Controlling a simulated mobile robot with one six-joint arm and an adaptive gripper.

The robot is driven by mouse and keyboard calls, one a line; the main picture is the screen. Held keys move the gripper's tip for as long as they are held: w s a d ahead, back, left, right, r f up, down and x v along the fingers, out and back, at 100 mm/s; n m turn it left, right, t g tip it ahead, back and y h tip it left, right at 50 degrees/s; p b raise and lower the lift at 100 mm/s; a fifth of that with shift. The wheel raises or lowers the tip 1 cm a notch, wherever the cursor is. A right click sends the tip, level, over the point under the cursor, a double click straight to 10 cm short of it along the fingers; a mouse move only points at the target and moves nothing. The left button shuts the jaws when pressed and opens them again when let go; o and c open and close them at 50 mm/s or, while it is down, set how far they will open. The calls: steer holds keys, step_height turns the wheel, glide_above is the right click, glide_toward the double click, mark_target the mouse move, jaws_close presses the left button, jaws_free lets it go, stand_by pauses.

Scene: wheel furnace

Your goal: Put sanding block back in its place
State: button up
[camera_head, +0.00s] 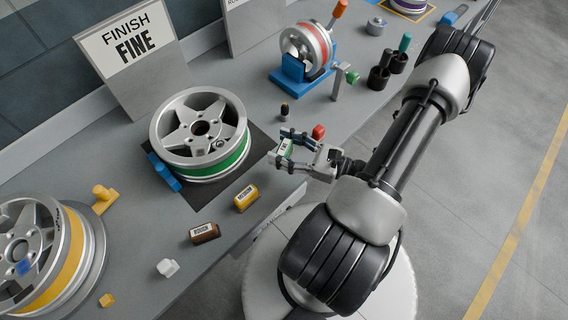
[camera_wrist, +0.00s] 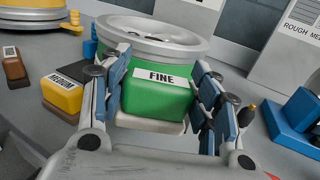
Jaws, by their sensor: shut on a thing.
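My gripper (camera_head: 290,147) is shut on a green sanding block (camera_head: 285,149) with a white label. In the wrist view the block (camera_wrist: 157,98) fills the space between the blue-padded fingers (camera_wrist: 160,100), and its label reads FINE. My gripper holds it right of the silver wheel with a green band (camera_head: 202,140). A yellow block labelled MEDIUM (camera_head: 245,197) and a brown block labelled ROUGH (camera_head: 204,233) lie in a slanting row on the bench, left of and below my gripper. Whether the green block touches the bench is hard to tell.
A sign reading FINISH FINE (camera_head: 132,55) stands behind the wheel. A blue clamp (camera_head: 163,172) is beside the wheel. A white piece (camera_head: 167,267) lies near the bench edge. A red-banded wheel on a blue stand (camera_head: 292,78) and dark cups (camera_head: 379,77) are farther back. A small dark bottle (camera_head: 284,112) stands close by.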

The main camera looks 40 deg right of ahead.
steer(key=shift+f+b, duration=1.05)
steer(key=shift+f, duration=2.2)
steer(key=shift+f, duration=0.2)
steer(key=o, duration=1)
steer(key=shift+o, duration=0.2)
steer(key=shift+r, duration=0.1)
steer(key=shift+r, duration=0.2)
steer(key=p+v, duration=0.2)
steer(key=v, duration=1)
steer(key=shift+p, duration=0.3)
steer(key=shift+f, duration=0.1)
